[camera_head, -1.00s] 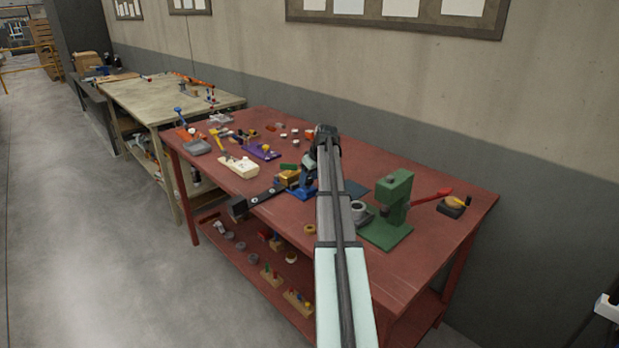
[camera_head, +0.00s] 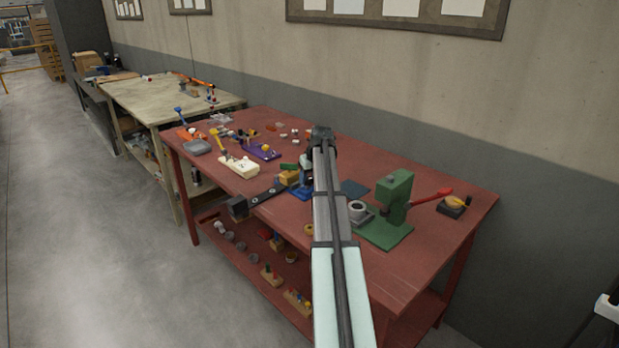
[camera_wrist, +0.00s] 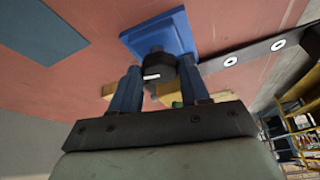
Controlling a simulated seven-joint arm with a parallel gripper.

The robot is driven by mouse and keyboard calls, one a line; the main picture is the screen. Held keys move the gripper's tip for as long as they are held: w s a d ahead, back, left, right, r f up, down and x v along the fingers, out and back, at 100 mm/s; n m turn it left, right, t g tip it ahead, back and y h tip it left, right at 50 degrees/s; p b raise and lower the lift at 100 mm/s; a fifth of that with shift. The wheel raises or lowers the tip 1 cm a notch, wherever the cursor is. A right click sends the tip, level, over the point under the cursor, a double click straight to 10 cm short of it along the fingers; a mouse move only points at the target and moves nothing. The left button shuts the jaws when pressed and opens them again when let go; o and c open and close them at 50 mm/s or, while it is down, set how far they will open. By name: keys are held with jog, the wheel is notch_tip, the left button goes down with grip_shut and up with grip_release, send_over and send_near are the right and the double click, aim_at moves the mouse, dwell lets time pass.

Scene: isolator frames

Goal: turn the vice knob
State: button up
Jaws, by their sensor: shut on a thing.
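The vice has a blue base (camera_wrist: 165,32) in the wrist view, on the red tabletop. A dark round knob (camera_wrist: 159,68) with a small white mark sits in front of that base. My gripper (camera_wrist: 160,72) is shut on the knob, with a dark blue finger on either side of it. In the head view the blue base (camera_head: 301,193) shows left of my arm, beside a yellow block (camera_head: 289,178). My arm hides part of the vice there, and the knob cannot be made out.
A dark bar (camera_head: 262,197) reaches from the vice past the table's front edge. A green press (camera_head: 394,196) with a red handle stands right of my arm. A cream block (camera_head: 238,166) and a purple fixture (camera_head: 259,151) lie to the left. The red table's front right is clear.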

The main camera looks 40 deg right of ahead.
jog(key=m, duration=0.1)
jog(key=m+h, duration=0.1)
jog(key=m, duration=0.2)
jog(key=shift+w+a+m+g+h, duration=0.1)
jog(key=shift+a+m+g+h, duration=0.2)
jog(key=shift+h, duration=0.1)
jog(key=m+g+h, duration=0.1)
jog(key=m, duration=0.2)
jog(key=shift+w+m, duration=0.15)
jog(key=shift+m, duration=0.15)
jog(key=m+g, duration=0.1)
jog(key=m, duration=0.3)
jog(key=shift+w+h, duration=0.15)
jog(key=shift+h, duration=0.15)
jog(key=shift+m+g, duration=0.8)
jog(key=shift+m, duration=0.6)
jog(key=shift+a, duration=0.1)
jog(key=o, duration=1.1)
jog(key=shift+c, duration=0.2)
jog(key=shift+r, duration=0.1)
jog(key=v, duration=1.3)
jog(key=shift+a+r, duration=0.2)
jog(key=shift+r, duration=0.05)
